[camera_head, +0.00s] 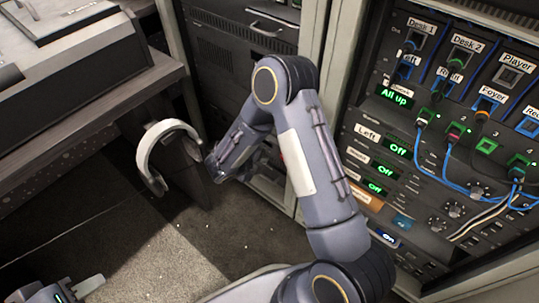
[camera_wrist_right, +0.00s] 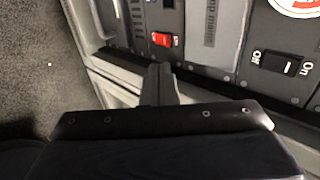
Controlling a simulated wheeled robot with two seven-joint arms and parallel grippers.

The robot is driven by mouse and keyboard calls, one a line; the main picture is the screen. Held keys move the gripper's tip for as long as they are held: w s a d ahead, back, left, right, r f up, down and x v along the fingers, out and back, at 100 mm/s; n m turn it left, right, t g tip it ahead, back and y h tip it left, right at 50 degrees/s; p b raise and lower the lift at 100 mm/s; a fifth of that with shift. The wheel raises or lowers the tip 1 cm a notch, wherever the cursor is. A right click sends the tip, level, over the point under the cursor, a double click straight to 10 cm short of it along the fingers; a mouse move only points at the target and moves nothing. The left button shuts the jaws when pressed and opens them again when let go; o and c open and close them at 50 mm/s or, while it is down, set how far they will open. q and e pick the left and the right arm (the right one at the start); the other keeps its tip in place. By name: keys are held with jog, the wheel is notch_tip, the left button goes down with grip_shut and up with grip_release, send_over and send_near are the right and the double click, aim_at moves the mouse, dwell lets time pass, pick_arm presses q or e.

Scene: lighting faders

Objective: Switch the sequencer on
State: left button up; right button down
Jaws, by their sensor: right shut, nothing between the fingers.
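In the right wrist view a red rocker switch (camera_wrist_right: 162,39) sits on a dark panel, with a small label beside it too small to read. A black rocker switch (camera_wrist_right: 279,64) marked Off and On is on a grey panel farther right. I cannot read which switch belongs to the sequencer. My right gripper (camera_wrist_right: 158,72) is shut and empty, its tips just short of the red switch; contact is not visible. In the head view the right gripper is mostly hidden by my arm. My left gripper (camera_head: 78,291) is partly visible at the lower left, its jaws unclear.
A rack (camera_head: 400,150) with green Off displays, labels and blue cables stands at the right. White headphones (camera_head: 147,155) hang at the desk (camera_head: 90,105) on the left. Open carpet (camera_head: 110,235) lies below.

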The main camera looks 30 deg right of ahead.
jog(key=shift+r, duration=0.1)
jog(key=b+x, duration=0.4)
jog(key=x, duration=0.6)
dwell(0.3)
jog(key=r+p, duration=0.1)
jog(key=p, duration=0.1)
jog(key=shift+d+r+p, duration=0.3)
jog(key=shift+r+p, duration=0.05)
jog(key=shift+r, duration=0.05)
dwell(0.3)
jog(key=shift+r, duration=0.1)
